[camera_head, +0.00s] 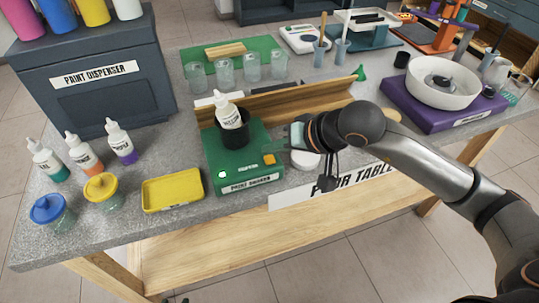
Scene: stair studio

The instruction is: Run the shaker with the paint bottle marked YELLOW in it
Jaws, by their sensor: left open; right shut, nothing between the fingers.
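The green paint shaker (214,185) stands on the grey table, labelled PAINT SHAKER on its front. Its black cup (236,138) holds a white paint bottle (226,112), tilted, nozzle up. The bottle's label is too small to read surely. An orange button (269,158) is at the right of the shaker's top, and a pale round light (222,174) at its front left. My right gripper (284,143) is shut and empty, just above and right of the button; I cannot tell whether it touches. My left gripper is not in view.
White bottles with teal (48,163), orange (85,156) and purple (122,144) paint stand left, near blue-lidded (47,209) and yellow-lidded (100,188) jars. A yellow tray (172,191) lies beside the shaker. A wooden ledge (290,100) runs behind it. A purple spinner (432,112) stands right.

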